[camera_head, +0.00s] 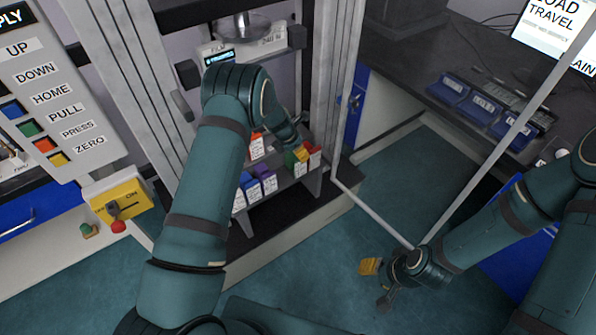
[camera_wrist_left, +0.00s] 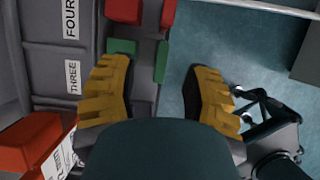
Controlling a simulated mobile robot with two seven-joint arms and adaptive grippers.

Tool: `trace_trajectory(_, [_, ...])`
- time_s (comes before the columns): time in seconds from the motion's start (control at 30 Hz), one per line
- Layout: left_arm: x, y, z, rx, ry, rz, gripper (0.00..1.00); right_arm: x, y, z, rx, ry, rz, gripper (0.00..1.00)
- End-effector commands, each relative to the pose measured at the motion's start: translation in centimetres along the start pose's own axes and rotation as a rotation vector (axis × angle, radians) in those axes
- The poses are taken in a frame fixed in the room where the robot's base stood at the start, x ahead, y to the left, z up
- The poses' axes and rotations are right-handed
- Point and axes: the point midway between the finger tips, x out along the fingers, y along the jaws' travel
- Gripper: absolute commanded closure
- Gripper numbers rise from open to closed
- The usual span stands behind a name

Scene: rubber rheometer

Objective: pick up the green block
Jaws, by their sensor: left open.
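In the left wrist view two green pieces (camera_wrist_left: 122,46) lie just ahead of my left gripper (camera_wrist_left: 159,68), across a grey strip; I cannot tell whether they are one green block. The gripper is open, with a yellow pad on either side and nothing held. In the head view the left arm reaches down into the machine frame and largely hides its gripper. A bit of green (camera_head: 290,160) shows there beside a small yellow patch, on a dark shelf. My right gripper (camera_head: 380,284) hangs over the floor at the right, its fingers apart and empty.
Red pieces (camera_wrist_left: 168,12) lie beyond the green ones. A red labelled block (camera_wrist_left: 30,142) is at lower left, near slots marked THREE and FOUR. Purple blocks (camera_head: 265,180) stand on the shelf. Frame posts (camera_head: 338,90) flank the arm; blue bins (camera_head: 482,106) sit at right.

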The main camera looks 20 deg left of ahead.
Motion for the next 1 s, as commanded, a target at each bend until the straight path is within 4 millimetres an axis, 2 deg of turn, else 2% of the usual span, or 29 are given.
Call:
trace_trajectory(0.03, [1.1,-0.2,-0.2,0.000,0.002,-0.002,0.52,0.4,0.2,0.0,0.000,0.002,0.000,0.53])
trace_trajectory(0.2, [3.5,-0.2,-0.2,0.000,0.001,-0.001,0.52,1.1,0.4,-0.1,-0.001,0.005,0.000,0.53])
trace_trajectory(0.47, [4.0,-0.2,-0.1,-0.001,0.001,-0.001,0.52,1.1,0.4,-0.1,-0.001,0.006,0.000,0.53])
trace_trajectory(0.5, [4.0,-0.2,-0.2,-0.001,0.001,-0.001,0.49,1.1,0.4,-0.1,-0.001,0.006,0.000,0.53])
trace_trajectory(0.63, [4.0,-0.2,-0.2,0.000,0.001,-0.001,0.95,1.1,0.4,-0.1,-0.001,0.006,0.000,0.53])
trace_trajectory(0.67, [4.0,-0.2,-0.2,0.000,0.001,-0.001,1.00,1.1,0.4,-0.1,-0.001,0.006,0.000,0.53])
trace_trajectory(1.0, [4.0,-0.3,-0.2,0.000,0.001,-0.001,1.00,1.1,0.4,-0.1,-0.001,0.006,0.000,0.53])
